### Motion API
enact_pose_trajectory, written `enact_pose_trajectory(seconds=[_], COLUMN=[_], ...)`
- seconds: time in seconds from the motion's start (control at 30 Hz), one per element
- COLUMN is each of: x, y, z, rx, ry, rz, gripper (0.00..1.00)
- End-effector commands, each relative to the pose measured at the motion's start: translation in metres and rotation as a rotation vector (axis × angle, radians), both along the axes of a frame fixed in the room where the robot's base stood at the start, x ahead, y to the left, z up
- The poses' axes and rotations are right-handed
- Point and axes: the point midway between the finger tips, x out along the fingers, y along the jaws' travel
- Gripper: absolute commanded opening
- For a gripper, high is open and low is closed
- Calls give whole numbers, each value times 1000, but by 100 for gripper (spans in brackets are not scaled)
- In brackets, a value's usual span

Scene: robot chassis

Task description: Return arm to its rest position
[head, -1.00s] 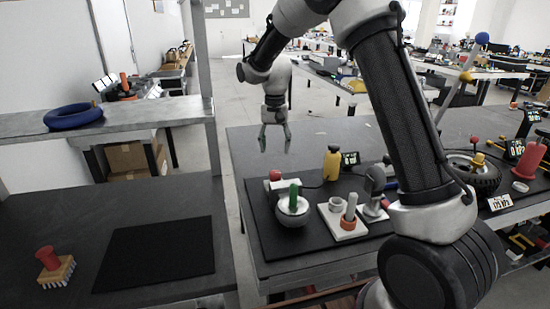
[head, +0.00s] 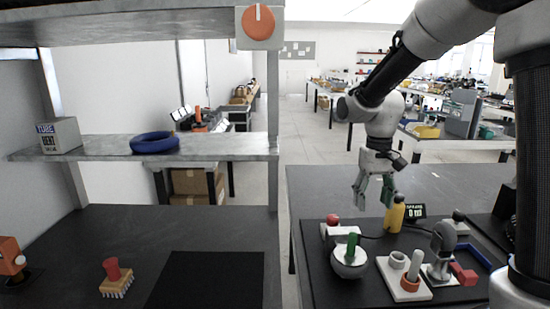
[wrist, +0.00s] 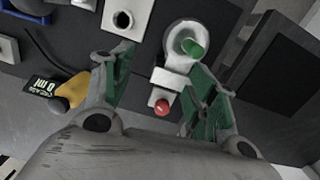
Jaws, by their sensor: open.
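My gripper (head: 374,190) hangs at the end of my arm above the back part of the right-hand bench, its green-padded fingers pointing down. In the wrist view the two fingers of my gripper (wrist: 160,95) stand apart with nothing held between them. Below and ahead of them in that view are a red button on a white block (wrist: 163,106) and a round silver device with a green handle (wrist: 187,45). The arm is bent, with its upper links at the right of the head view.
A black mat (head: 308,270) on the bench carries the silver device (head: 350,262), a yellow bottle (head: 395,215) and a white block with posts (head: 403,278). A gap separates the benches.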

Motion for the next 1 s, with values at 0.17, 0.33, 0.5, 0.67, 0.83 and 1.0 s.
enact_pose_trajectory(seconds=[0.17, 0.33, 0.5, 0.67, 0.83, 1.0], x=[-79, -152, -202, -218, -222, -221], y=[-38, -67, -84, -93, -97, -97], z=[42, 64, 76, 93, 103, 102], rx=[19, 29, 32, 31, 29, 28], ry=[-76, -178, -302, -409, -452, -449], rz=[45, 43, -8, -46, -66, -67], gripper=[58, 58, 58, 58, 58, 58])
